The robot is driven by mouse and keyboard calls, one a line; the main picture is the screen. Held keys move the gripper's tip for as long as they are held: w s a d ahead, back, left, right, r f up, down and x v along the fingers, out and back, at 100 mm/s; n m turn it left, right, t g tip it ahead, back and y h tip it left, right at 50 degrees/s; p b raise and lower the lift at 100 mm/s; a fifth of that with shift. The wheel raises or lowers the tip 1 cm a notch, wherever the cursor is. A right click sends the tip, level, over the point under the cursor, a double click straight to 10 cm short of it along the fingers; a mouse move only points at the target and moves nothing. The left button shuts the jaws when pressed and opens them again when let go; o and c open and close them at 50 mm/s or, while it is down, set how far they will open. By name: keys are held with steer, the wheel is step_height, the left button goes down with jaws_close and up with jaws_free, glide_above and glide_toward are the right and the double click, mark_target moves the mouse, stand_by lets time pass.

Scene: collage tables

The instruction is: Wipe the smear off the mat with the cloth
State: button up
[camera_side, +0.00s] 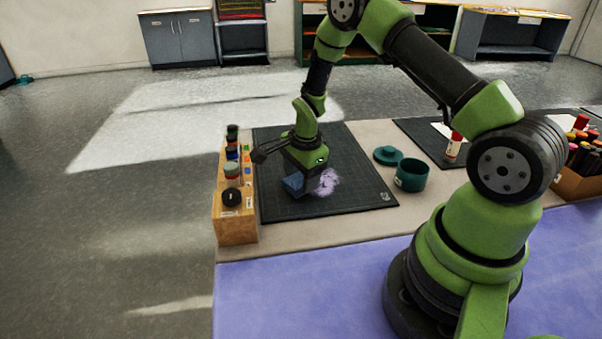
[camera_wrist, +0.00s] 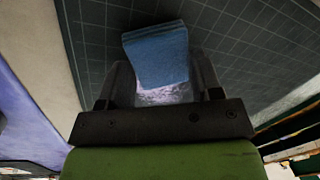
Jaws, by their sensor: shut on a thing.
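A blue folded cloth (camera_side: 292,183) is held in my gripper (camera_side: 308,186), low over the dark gridded mat (camera_side: 350,190). In the wrist view the cloth (camera_wrist: 157,55) sits between the two fingers of my gripper (camera_wrist: 160,82). A pale lilac smear (camera_side: 326,182) lies on the mat just right of the gripper in the side view. In the wrist view part of the smear (camera_wrist: 165,94) shows between the fingers, below the cloth. The gripper hides some of the smear. I cannot tell whether the cloth touches the mat.
A wooden rack (camera_side: 236,215) with bottles and jars stands along the mat's left edge. A teal pot (camera_side: 411,176) and its lid (camera_side: 388,156) are to the right. A second dark mat (camera_side: 425,133) holds a red-capped tube (camera_side: 453,147). The mat's front right is clear.

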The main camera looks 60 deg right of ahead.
mark_target(341, 174)
steer(key=shift+f, duration=0.2)
steer(key=shift+s+d, duration=3.75)
steer(key=shift+d, duration=0.05)
steer(key=shift+w+d, duration=0.6)
steer(key=shift+w+a, duration=3.8)
steer(key=shift+a, duration=0.1)
steer(key=shift+w+d, duration=0.55)
steer(key=shift+d, duration=0.05)
steer(key=shift+s+d, duration=0.75)
steer(key=shift+d, duration=0.1)
steer(key=shift+s+d+f, duration=0.1)
steer(key=shift+s+d, duration=2.95)
